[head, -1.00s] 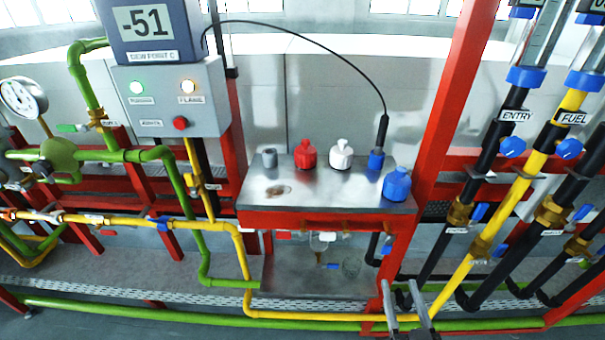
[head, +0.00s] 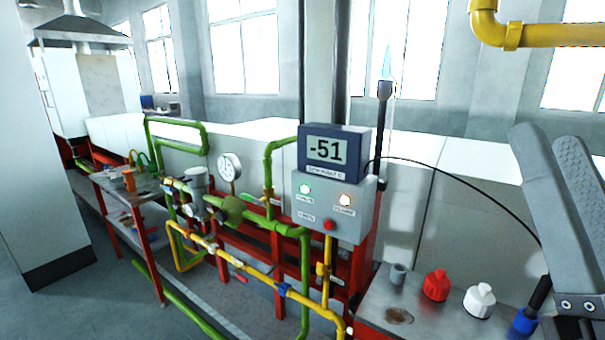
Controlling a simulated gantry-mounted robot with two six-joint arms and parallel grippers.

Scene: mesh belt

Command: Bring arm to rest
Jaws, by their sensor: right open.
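My right gripper (head: 545,142) is raised at the right side of the head view, close to the camera. Its two grey fingers point up with a gap between them, open and empty. It hangs in front of the right end of the metal worktop (head: 375,318) and touches nothing that I can see. My left gripper is not in view.
Green pipes (head: 305,270) and yellow pipes (head: 255,271) run left.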

